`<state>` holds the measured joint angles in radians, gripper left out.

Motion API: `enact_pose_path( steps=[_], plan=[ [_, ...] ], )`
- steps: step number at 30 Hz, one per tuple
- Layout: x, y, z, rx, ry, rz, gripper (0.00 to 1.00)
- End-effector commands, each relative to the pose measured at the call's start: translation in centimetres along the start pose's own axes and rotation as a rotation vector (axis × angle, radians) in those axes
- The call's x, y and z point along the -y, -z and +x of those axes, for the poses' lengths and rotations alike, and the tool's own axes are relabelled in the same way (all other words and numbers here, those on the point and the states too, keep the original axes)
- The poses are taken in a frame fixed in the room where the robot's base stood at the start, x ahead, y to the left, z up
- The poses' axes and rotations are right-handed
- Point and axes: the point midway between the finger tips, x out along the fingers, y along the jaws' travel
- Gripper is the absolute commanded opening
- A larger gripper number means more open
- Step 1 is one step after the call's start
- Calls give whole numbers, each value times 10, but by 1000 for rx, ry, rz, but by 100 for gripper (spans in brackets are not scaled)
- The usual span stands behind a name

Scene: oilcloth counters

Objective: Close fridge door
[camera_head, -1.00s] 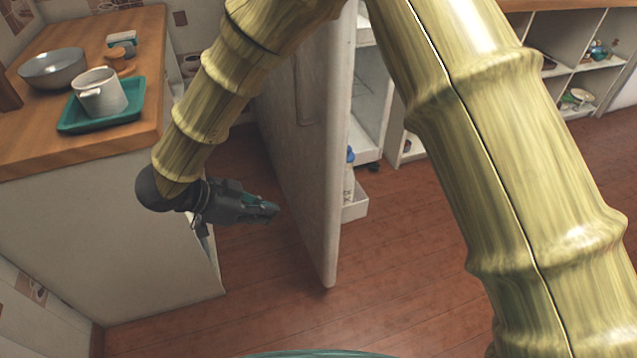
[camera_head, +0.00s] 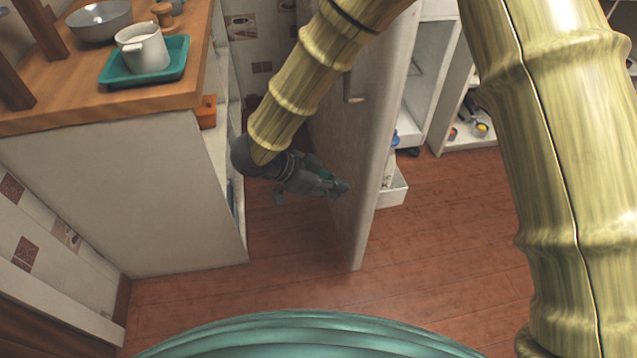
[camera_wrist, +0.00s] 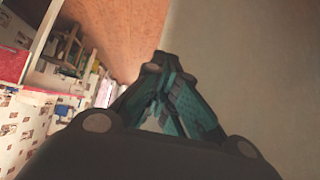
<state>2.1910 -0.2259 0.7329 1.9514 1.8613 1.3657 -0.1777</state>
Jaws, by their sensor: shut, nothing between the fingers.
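The fridge door (camera_head: 372,150) stands open in the head view, seen nearly edge-on, with its handle (camera_head: 352,90) on the left face. The white fridge interior (camera_head: 427,75) shows to its right, partly hidden by my arm. My gripper (camera_head: 345,188) is shut and empty on the left, outer side of the door, its tips at or very near the door's face; contact cannot be told. In the wrist view my gripper (camera_wrist: 163,62) is shut, and the pale door surface (camera_wrist: 250,70) fills the right side.
A wooden-topped counter (camera_head: 150,110) on the left holds a teal tray (camera_head: 120,78) with a white mug (camera_head: 146,52), and a grey bowl (camera_head: 98,20). Red plank floor (camera_head: 420,270) is clear in front.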

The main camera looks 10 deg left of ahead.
Motion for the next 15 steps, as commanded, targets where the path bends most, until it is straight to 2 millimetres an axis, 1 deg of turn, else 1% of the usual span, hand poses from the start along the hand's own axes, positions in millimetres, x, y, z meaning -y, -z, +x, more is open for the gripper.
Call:
enact_pose_path(
  steps=[1,6,10,15],
  plan=[
    [1,7,5,-1,1,4,0],
    [1,18,18,0,2,1,0],
    [1,23,23,0,2,0,0],
    [1,25,24,0,3,0,0]
  ],
)
